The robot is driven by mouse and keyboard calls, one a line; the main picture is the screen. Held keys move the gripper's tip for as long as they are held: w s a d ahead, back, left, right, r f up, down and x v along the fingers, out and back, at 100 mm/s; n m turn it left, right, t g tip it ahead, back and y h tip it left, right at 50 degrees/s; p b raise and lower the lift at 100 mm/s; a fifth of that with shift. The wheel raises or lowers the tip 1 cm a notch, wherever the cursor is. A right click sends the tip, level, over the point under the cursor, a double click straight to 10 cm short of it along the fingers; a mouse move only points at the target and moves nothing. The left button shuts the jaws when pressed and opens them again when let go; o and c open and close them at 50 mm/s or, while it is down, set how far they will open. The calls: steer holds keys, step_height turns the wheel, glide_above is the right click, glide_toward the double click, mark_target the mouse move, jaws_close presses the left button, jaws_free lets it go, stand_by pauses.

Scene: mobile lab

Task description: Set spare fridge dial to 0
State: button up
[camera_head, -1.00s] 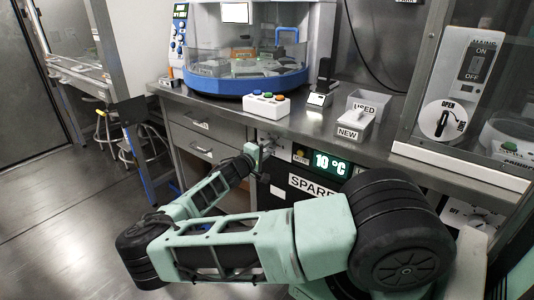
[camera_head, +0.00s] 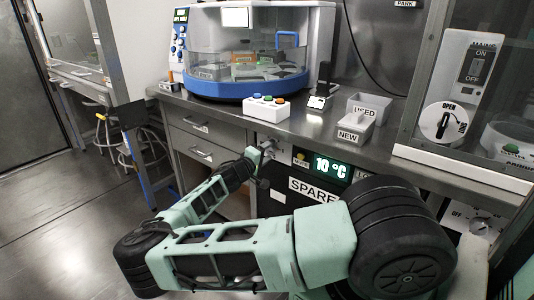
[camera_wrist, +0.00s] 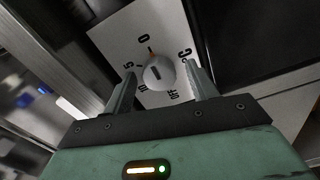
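The spare fridge dial (camera_wrist: 158,73) is a round pale knob on a white plate, marked 0, 5, 10, OFF and °C. An orange mark lies at its top edge, just under the 0; I cannot tell whether it belongs to the knob or the plate. A dark line on the knob runs roughly toward the 0. My gripper (camera_wrist: 160,69) is open, its two fingers on either side of the knob with gaps visible; contact is not clear. In the head view my gripper (camera_head: 266,153) is at the fridge panel, left of the green 10 °C display (camera_head: 331,167), and hides the dial.
The SPARE label (camera_head: 314,190) is below the display. The counter above holds a button box (camera_head: 266,107), a USED bin (camera_head: 369,105), a NEW bin (camera_head: 354,128) and a blue-based machine (camera_head: 245,85). Drawers (camera_head: 196,150) are at left; open floor lies further left.

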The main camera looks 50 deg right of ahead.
steer(key=s+a, duration=0.1)
steer(key=a, duration=1.6)
steer(key=shift+s+a, duration=0.2)
